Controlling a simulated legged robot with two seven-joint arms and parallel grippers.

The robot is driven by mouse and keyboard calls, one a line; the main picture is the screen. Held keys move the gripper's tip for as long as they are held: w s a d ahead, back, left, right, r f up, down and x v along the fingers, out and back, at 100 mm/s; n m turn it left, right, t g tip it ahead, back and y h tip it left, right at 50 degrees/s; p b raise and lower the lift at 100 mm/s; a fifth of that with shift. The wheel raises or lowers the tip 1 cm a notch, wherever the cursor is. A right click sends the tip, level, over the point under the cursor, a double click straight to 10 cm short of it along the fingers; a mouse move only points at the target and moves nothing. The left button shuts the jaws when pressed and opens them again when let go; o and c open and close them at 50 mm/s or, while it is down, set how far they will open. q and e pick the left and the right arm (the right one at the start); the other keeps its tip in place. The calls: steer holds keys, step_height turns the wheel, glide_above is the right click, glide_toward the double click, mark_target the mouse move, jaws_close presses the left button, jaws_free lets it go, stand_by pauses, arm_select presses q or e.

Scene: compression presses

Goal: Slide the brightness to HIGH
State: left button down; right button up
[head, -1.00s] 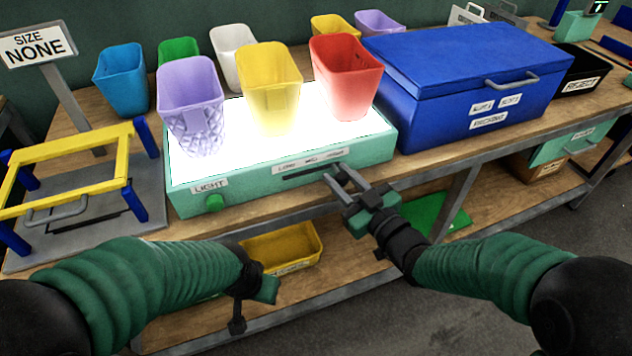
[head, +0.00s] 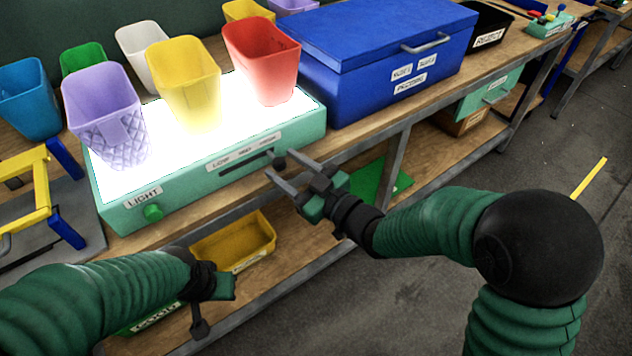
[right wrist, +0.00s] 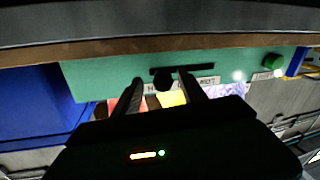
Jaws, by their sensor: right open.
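The light box (head: 226,183) is a green box with a glowing white top. Its front has a dark slider slot (head: 240,166) under a LOW, MED, HIGH label strip (head: 245,147). The black slider knob (head: 279,160) stands at the slot's right end, by the HIGH end. My right gripper (head: 284,173) is open in front of the knob. In the right wrist view the knob (right wrist: 163,82) lies between the spread fingers, and contact cannot be told. My left gripper (head: 203,312) hangs low at the left, and its jaws are not clear.
Purple (head: 105,115), yellow (head: 185,80) and red (head: 262,60) bins stand on the lit top. A green knob (head: 153,212) is on the front by the LIGHT label. A blue lidded box (head: 370,55) stands to the right. A yellow tray (head: 235,243) sits on the lower shelf.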

steer(key=p+v, duration=1.3)
steer(key=v, duration=0.1)
steer(key=shift+s+d+p, duration=0.15)
steer(key=shift+d+p, duration=0.15)
steer(key=shift+d, duration=0.05)
